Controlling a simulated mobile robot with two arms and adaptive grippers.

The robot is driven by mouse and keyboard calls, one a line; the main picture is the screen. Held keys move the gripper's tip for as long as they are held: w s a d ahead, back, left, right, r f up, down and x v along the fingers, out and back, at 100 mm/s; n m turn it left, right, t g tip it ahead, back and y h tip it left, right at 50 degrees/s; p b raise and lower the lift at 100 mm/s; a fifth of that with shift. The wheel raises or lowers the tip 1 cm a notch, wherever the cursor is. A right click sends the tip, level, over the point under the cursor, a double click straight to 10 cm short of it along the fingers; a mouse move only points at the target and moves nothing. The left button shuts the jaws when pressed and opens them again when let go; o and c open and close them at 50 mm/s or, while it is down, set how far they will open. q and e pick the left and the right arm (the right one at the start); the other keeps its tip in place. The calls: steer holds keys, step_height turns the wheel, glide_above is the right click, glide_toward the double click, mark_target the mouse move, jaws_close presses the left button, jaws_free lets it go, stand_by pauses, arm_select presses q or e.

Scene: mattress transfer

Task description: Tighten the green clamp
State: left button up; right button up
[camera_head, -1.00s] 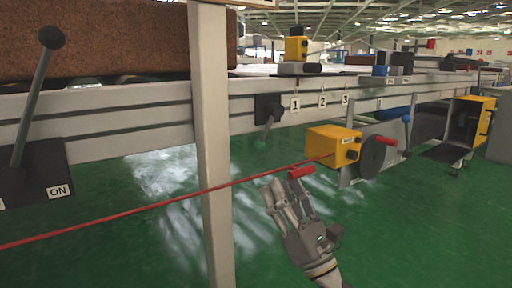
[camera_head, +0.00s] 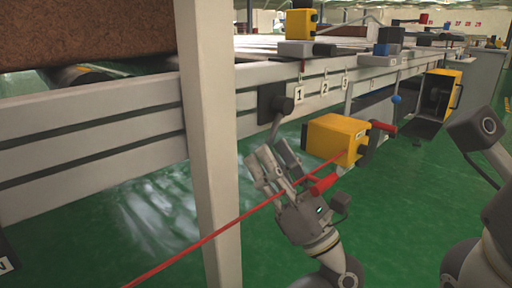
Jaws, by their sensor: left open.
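The clamp lever (camera_head: 275,126) hangs from a black plate (camera_head: 268,98) on the grey rail, beside the label 1. Its lower end is hidden behind my gripper's fingers, so no green knob shows now. My left gripper (camera_head: 268,165) is open, its fingers pointing up and left at the lever's lower end. I cannot tell whether they touch it or whether the lever lies between them. My right gripper is out of view; only part of that arm shows at the right edge.
A red cable (camera_head: 215,232) runs from the yellow box (camera_head: 335,138) down to the lower left, close by my left gripper. A red handle (camera_head: 322,184) is beside the gripper. A white post (camera_head: 205,130) stands to the left. Green floor (camera_head: 90,240) is open below.

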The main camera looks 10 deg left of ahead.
arm_select(q)
steer(key=shift+w+a+r, duration=0.1)
steer(key=shift+a+r, duration=0.05)
steer(key=shift+r, duration=0.05)
jaws_close()
stand_by(0.3)
